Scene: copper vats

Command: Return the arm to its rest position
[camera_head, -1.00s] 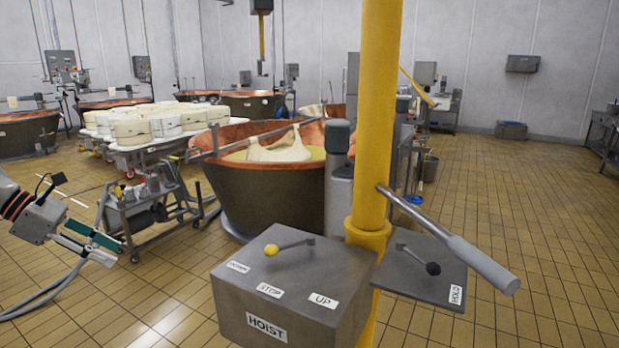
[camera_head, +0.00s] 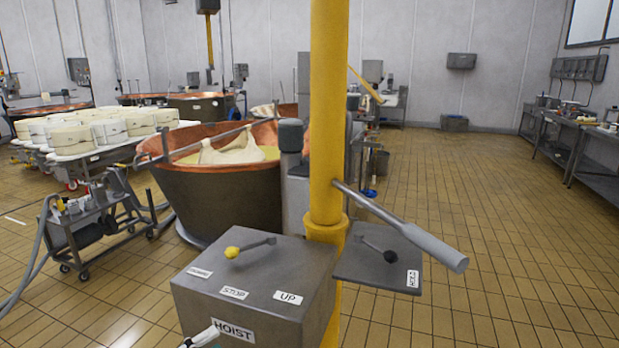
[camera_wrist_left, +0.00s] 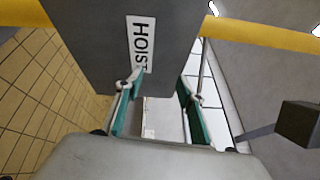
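My left gripper (camera_wrist_left: 160,88) fills the lower middle of the left wrist view. Its two teal-padded fingers are spread apart with nothing between them. The fingers point toward the grey hoist box (camera_wrist_left: 88,28), which carries a HOIST label; I cannot tell whether they touch it. In the head view, only a pale fingertip of the left gripper (camera_head: 203,337) shows at the bottom edge, in front of the hoist box (camera_head: 250,280). The rest of that arm is out of the picture. My right gripper is in neither view.
The hoist box has a yellow-knobbed lever (camera_head: 233,252). Beside it stand a yellow post (camera_head: 328,120) with a slanting grey handle (camera_head: 420,240) and a HOLD plate (camera_head: 372,268). A copper vat (camera_head: 215,195) and a wheeled cart (camera_head: 95,225) are behind. Open floor lies right.

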